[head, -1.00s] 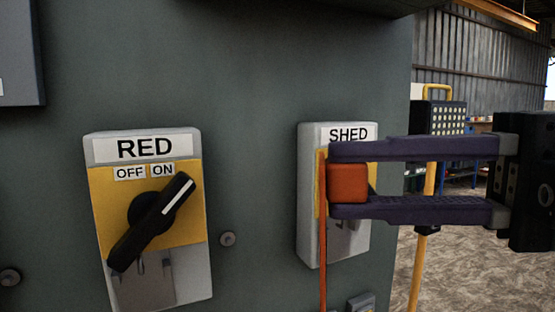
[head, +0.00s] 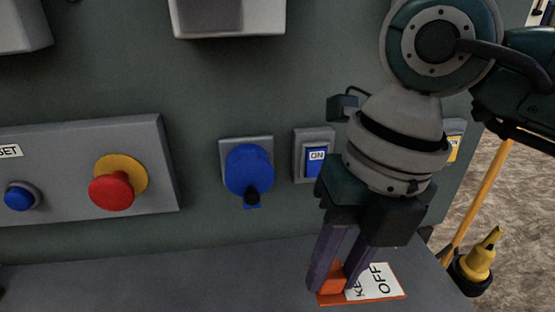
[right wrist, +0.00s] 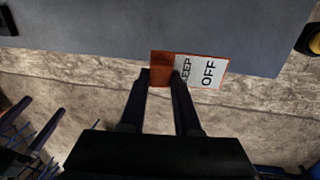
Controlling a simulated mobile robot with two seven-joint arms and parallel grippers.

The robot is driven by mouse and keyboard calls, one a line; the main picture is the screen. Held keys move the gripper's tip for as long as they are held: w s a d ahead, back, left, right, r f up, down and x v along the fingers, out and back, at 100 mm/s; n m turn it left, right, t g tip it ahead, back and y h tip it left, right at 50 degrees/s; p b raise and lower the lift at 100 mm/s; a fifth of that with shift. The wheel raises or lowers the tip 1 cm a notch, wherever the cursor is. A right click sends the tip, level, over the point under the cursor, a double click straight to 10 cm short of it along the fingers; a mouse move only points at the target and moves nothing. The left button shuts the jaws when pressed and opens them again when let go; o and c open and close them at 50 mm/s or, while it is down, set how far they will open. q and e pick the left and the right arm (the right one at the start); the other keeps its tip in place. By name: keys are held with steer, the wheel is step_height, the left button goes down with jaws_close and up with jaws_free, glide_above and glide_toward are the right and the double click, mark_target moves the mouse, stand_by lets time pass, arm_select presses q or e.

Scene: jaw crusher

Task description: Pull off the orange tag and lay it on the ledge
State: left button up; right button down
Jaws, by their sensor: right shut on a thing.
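The orange tag (head: 401,299) has a white label reading KEEP OFF. In the head view it is flat, label up, over the right end of the dark grey ledge (head: 180,275). My right gripper (head: 334,283) points down and is shut on the orange block at the tag's left end. In the right wrist view, the tag (right wrist: 217,82) overlaps the edge of the ledge (right wrist: 110,32), with part of it over the ground. I cannot tell whether the tag touches the ledge.

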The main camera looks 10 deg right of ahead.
mark_target(380, 271)
steer(key=d+f, duration=0.2)
steer(key=w+d+f+h+b, duration=0.1)
steer(key=d+f, duration=0.1)
steer(key=d+f+h+b, duration=0.1)
steer(key=d, duration=0.1)
steer(key=shift+w+d+f, duration=0.25)
steer(key=shift+w+f, duration=0.1)
steer(key=shift+f, duration=0.05)
step_height(380, 271, down, 7)
steer(key=b, duration=0.6)
steer(key=shift+a, duration=0.1)
arm_select(q)
step_height(380, 271, down, 10)
steer(key=shift+b, duration=0.35)
arm_select(e)
steer(key=shift+f, duration=0.25)
arm_select(q)
steer(key=shift+f+b, duration=0.35)
steer(key=shift+b, duration=0.1)
arm_select(e)
steer(key=shift+f, duration=0.5)
arm_select(q)
steer(key=shift+d, duration=0.1)
arm_select(e)
steer(key=c, duration=0.5)
jaws_free()
steer(key=shift+c, duration=0.2)
